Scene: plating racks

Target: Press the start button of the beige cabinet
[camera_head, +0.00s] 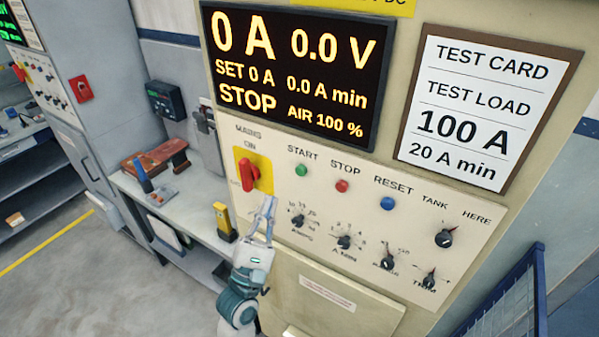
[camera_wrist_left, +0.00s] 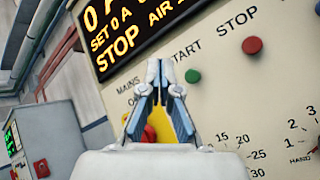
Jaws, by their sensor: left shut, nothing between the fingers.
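The beige cabinet (camera_head: 450,215) has a panel with a green START button (camera_head: 301,170), which also shows in the left wrist view (camera_wrist_left: 193,76). A red STOP button (camera_head: 341,186) and a blue RESET button (camera_head: 387,203) sit to its right. A display (camera_head: 297,80) above reads 0 A, 0.0 V and STOP. My left gripper (camera_head: 268,202) is shut and empty, below and left of the START button. In the left wrist view its fingertips (camera_wrist_left: 160,68) point at the panel, left of the green button. I cannot tell whether the fingertips touch the panel. My right gripper is not in view.
A red MAINS switch (camera_head: 249,174) on a yellow plate is beside the gripper, partly hidden behind it in the wrist view. Several black knobs (camera_head: 344,242) sit below the buttons. A workbench (camera_head: 180,208) stands left; a blue mesh frame (camera_head: 510,300) is at lower right.

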